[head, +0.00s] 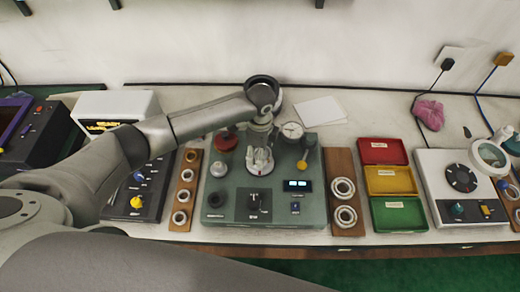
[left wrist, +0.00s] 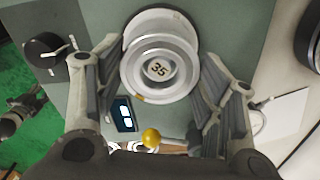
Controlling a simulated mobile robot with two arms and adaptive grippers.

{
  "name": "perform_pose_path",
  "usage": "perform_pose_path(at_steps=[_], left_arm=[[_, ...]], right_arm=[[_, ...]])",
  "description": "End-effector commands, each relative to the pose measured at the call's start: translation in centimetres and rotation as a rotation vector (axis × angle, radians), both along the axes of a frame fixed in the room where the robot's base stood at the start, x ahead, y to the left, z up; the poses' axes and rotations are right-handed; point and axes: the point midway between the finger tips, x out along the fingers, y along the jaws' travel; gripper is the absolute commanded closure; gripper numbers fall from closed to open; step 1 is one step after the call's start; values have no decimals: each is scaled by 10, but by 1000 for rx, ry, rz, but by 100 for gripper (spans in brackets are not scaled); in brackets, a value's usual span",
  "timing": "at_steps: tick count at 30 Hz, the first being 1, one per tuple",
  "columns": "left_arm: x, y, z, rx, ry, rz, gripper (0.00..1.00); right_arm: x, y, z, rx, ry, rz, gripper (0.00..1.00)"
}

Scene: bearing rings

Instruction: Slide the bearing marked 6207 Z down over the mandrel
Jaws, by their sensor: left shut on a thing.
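My left gripper (head: 259,160) reaches down over the green press unit (head: 225,185). In the left wrist view the left gripper (left wrist: 158,72) is shut on a pale metal bearing ring (left wrist: 132,72), with one finger on each side of it. The mandrel (left wrist: 159,69), its top marked 35, shows through the ring's hole, roughly centred. A wider pale disc (left wrist: 160,19) shows behind the ring. I cannot tell how far down the mandrel the ring sits. I cannot read its marking. My right gripper is not in view.
A dial gauge (head: 292,130) and a yellow-knobbed lever (head: 304,163) stand close right of the gripper. A red knob (head: 226,141) is at left. Wooden boards with bearings (head: 346,216) flank the unit. Red, yellow and green trays (head: 398,214) lie further right.

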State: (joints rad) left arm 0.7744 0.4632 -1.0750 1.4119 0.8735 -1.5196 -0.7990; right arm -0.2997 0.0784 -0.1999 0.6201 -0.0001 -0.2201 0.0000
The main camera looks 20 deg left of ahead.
Motion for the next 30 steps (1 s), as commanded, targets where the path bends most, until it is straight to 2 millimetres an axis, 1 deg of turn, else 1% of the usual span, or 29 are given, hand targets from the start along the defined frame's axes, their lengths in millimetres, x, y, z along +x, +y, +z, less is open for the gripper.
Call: perform_pose_path(at_steps=[13, 21, 22, 27, 30], left_arm=[[1, 0, -9, -1, -2, 1, 72], [1, 0, -10, -1, -2, 0, 72], [1, 0, -10, -1, -2, 0, 35], [1, 0, -10, 0, -1, 0, 13], [0, 0, -10, 0, -1, 0, 12]], right_arm=[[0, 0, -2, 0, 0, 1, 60], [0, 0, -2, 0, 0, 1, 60], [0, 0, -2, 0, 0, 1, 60], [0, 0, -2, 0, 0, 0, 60], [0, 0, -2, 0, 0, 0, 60]])
